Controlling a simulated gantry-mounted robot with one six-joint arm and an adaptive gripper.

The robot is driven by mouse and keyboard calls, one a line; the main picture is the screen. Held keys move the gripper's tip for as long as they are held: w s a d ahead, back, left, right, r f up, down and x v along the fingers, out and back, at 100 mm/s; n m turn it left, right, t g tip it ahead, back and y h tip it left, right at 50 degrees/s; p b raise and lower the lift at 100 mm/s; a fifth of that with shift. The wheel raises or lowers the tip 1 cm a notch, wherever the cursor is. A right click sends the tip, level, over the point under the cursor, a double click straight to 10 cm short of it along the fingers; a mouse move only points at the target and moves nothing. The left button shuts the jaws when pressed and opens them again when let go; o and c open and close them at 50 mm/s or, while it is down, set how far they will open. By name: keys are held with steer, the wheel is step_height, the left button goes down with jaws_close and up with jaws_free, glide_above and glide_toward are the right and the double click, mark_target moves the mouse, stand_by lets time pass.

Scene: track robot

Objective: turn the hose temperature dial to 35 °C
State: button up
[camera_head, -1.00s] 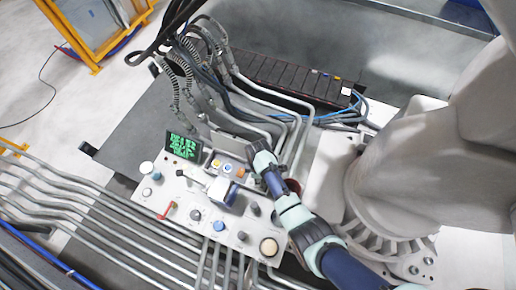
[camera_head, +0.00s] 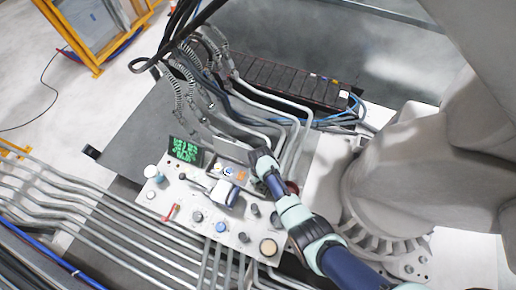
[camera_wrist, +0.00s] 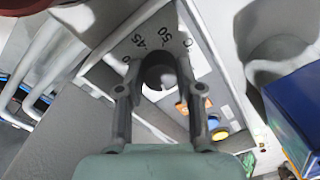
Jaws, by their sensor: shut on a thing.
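The dial (camera_wrist: 160,76) is a dark round knob in the wrist view, on a pale panel face with printed marks "45" and "50" and a "C" beyond it. My gripper (camera_wrist: 158,68) has its two dark fingers on either side of the knob and is shut on it. The dial's pointer cannot be made out, so its setting is unclear. In the head view the end of my arm (camera_head: 262,160) is over the back right of the control panel (camera_head: 178,193), and the dial is hidden.
A blue-and-white block (camera_head: 225,193) stands close by on the panel; its blue side (camera_wrist: 296,105) shows right of my gripper. Orange and blue buttons (camera_wrist: 212,124) sit near my right finger. Several knobs, a red lever (camera_head: 171,212) and a green-lettered display (camera_head: 184,149) surround it.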

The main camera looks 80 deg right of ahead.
steer(key=m+p, duration=0.1)
steer(key=m, duration=0.5)
steer(key=m+p, duration=0.1)
steer(key=m, duration=0.6)
steer(key=shift+h, duration=0.3)
stand_by(0.4)
steer(key=o, duration=1.2)
steer(key=shift+c, duration=0.2)
steer(key=shift+r, duration=0.1)
step_height(320, 180, up, 12)
steer(key=shift+s+a, duration=0.15)
steer(key=shift+s, duration=0.2)
